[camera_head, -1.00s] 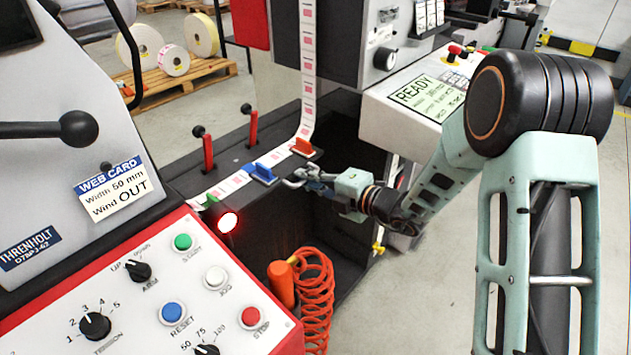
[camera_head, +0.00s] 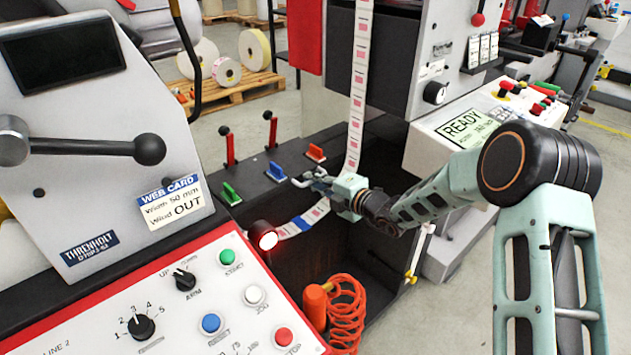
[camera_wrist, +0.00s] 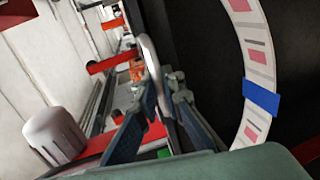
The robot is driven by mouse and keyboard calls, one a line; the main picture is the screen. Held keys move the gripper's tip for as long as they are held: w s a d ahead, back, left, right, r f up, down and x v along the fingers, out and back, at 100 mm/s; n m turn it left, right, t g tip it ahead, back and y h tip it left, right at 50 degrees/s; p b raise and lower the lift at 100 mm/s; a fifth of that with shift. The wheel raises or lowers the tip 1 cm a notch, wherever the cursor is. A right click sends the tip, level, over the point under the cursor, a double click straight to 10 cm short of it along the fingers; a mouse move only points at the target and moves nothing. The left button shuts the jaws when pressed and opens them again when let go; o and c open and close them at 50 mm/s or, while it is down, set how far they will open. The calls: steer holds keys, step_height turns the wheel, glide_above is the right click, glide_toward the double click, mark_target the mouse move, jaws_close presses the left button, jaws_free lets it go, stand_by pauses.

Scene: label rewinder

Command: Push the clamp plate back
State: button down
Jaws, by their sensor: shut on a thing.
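I cannot tell which is the clamp plate. My gripper (camera_head: 312,180) is at the bench's front edge, right of the blue block and in front of the orange one. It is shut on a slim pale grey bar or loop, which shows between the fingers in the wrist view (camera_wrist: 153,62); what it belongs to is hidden. The printed label web (camera_head: 359,90) runs down behind my gripper and curves in front of the bench, with blue tape (camera_wrist: 261,97) on it.
Two red levers (camera_head: 230,147) stand behind the blocks. A lit round lamp (camera_head: 266,237) juts out by the red-edged control panel (camera_head: 140,305). An orange coiled hose (camera_head: 346,312) hangs below. The space under the bench edge is dark and open.

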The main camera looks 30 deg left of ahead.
steer(key=shift+a+r, duration=0.2)
steer(key=c, duration=2.1)
jaws_free()
steer(key=shift+o, duration=0.3)
steer(key=shift+f, duration=0.1)
steer(key=shift+d, duration=0.15)
steer(key=v, duration=1.1)
steer(key=shift+d, duration=0.3)
steer(key=shift+s, duration=0.15)
